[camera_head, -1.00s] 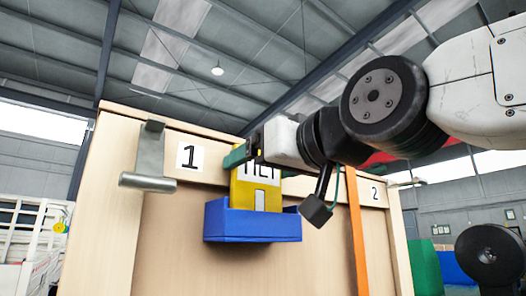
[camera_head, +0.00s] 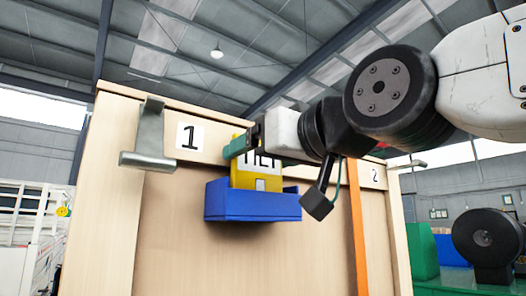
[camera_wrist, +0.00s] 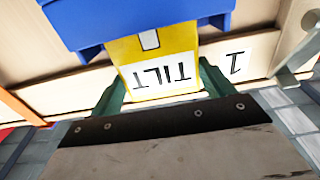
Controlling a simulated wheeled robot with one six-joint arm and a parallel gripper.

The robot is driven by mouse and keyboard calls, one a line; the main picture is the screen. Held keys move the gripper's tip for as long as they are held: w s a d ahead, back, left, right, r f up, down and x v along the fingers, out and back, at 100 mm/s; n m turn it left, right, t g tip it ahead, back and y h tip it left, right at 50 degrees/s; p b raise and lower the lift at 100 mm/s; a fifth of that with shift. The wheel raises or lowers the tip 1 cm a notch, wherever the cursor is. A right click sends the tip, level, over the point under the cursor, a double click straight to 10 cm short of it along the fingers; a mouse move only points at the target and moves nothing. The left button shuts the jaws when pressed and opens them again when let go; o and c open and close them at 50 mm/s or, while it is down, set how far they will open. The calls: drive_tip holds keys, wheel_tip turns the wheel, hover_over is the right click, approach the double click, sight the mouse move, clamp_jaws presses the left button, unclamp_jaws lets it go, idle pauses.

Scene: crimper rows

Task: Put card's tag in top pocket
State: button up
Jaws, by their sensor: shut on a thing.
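The yellow tag (camera_head: 243,179) has a white label reading TILT and a pale slot-like mark below it. It also shows in the wrist view (camera_wrist: 184,42), with its text upside down. My gripper (camera_head: 243,147) has green fingers on either side of the tag's upper end and is shut on it; the fingers show clearly in the wrist view (camera_wrist: 160,88). The blue pocket (camera_head: 252,206) is fixed to the wooden panel, right of and below the number 1. The tag stands about upright, its lower end hidden behind the pocket's front wall. I cannot see whether it touches the bottom.
The wooden panel (camera_head: 160,240) carries a number 1 sign (camera_head: 190,136) and a number 2 sign (camera_head: 374,175). A metal bracket (camera_head: 149,135) juts out left of the pocket. An orange strip (camera_head: 358,235) runs down to its right. A black reel (camera_head: 487,240) stands far right.

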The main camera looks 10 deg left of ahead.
drive_tip(key=o, duration=1.1)
drive_tip(key=v, duration=0.7)
drive_tip(key=shift+s+d, duration=0.25)
drive_tip(key=shift+s, duration=0.05)
